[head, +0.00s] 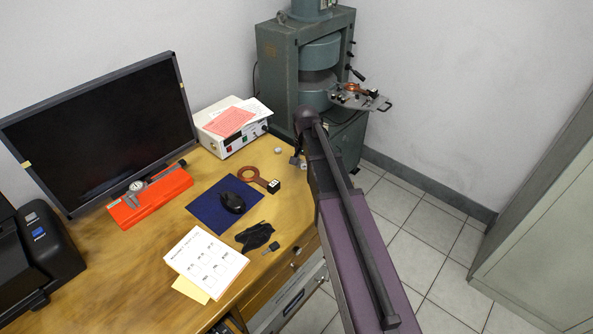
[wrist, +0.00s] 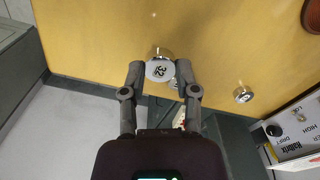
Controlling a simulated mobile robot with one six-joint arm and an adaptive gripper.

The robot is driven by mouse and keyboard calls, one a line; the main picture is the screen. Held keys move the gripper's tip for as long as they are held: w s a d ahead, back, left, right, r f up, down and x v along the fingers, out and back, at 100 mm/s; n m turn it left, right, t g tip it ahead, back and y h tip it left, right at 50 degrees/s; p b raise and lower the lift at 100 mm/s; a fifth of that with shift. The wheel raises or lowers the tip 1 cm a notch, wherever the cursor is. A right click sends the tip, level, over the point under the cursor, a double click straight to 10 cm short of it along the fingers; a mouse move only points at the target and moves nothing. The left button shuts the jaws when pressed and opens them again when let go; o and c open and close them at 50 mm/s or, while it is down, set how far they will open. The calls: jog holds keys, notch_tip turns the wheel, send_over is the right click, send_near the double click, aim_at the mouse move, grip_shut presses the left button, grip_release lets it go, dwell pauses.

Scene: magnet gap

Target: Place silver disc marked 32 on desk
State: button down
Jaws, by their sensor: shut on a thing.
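In the wrist view, my gripper (wrist: 158,70) is shut on a silver disc marked 32 (wrist: 160,70), its numbered face toward the camera. The disc is over the wooden desk (wrist: 100,40), close to the desk's edge; I cannot tell whether it touches the top. A second silver disc (wrist: 174,84) shows partly behind the right fingertip. A third silver disc (wrist: 243,95) lies on the desk to the right; it is probably the small disc (head: 278,150) in the head view. In the head view, my gripper (head: 298,160) is small and partly hidden by my arm at the desk's far right corner.
A white instrument box (head: 232,127) stands behind the discs. A green magnet (head: 305,60) stands beyond the desk. Bare wood surrounds the third disc.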

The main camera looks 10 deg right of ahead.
aim_at(296, 175)
jog(key=shift+w+a+f, duration=0.1)
jog(key=shift+w+a, duration=0.85)
jog(key=shift+a, duration=0.2)
jog(key=shift+f, duration=0.1)
jog(key=shift+f+b, duration=1.7)
jog(key=shift+b, duration=0.2)
jog(key=shift+f, duration=0.15)
jog(key=shift+c, duration=1.8)
grip_release()
